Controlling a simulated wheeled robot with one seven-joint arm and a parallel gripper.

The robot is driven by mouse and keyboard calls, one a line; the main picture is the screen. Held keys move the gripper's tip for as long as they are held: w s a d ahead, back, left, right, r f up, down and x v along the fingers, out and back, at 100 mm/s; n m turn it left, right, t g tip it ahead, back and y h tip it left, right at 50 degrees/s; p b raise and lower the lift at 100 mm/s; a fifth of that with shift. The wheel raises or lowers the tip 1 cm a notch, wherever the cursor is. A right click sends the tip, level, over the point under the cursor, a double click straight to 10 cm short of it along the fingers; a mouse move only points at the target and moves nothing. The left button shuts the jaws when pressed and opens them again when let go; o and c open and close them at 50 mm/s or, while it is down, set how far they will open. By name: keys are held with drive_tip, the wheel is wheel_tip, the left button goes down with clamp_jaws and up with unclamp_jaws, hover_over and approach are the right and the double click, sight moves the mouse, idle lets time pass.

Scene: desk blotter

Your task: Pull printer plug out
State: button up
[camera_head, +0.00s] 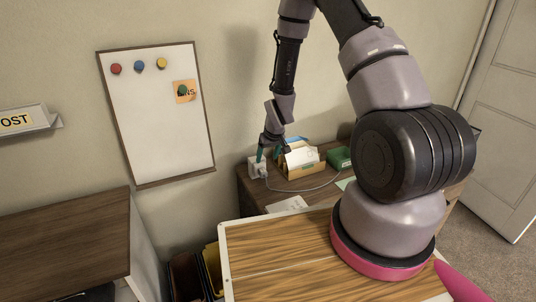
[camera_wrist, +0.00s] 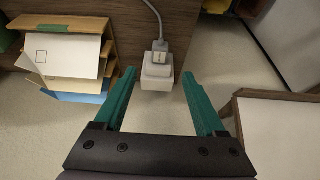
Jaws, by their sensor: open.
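The printer plug (camera_wrist: 160,46) is a small light grey block with a grey cord (camera_wrist: 149,8) running from it, and it sits at a white socket box (camera_wrist: 157,76). In the head view my gripper (camera_head: 267,151) is just above the socket box. The plug is hard to make out there.
A letter holder (camera_head: 300,166) with envelopes stands on the desk right of the socket, and at left in the wrist view (camera_wrist: 75,45). A green box (camera_head: 339,157) is beyond it. A whiteboard (camera_head: 158,135) with magnets hangs to the left.

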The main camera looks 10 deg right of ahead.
sight(263, 171)
drive_tip(key=x, duration=1)
drive_tip(key=shift+s, duration=0.1)
drive_tip(key=shift+c, duration=0.3)
clamp_jaws()
drive_tip(key=shift+s+d, duration=0.2)
drive_tip(key=shift+s, duration=0.9)
drive_tip(key=shift+s+d, duration=0.25)
drive_tip(key=shift+s, duration=0.8)
drive_tip(key=shift+s+d, duration=0.2)
drive_tip(key=shift+s, duration=0.9)
drive_tip(key=shift+r, duration=0.1)
drive_tip(key=shift+r, duration=1.95)
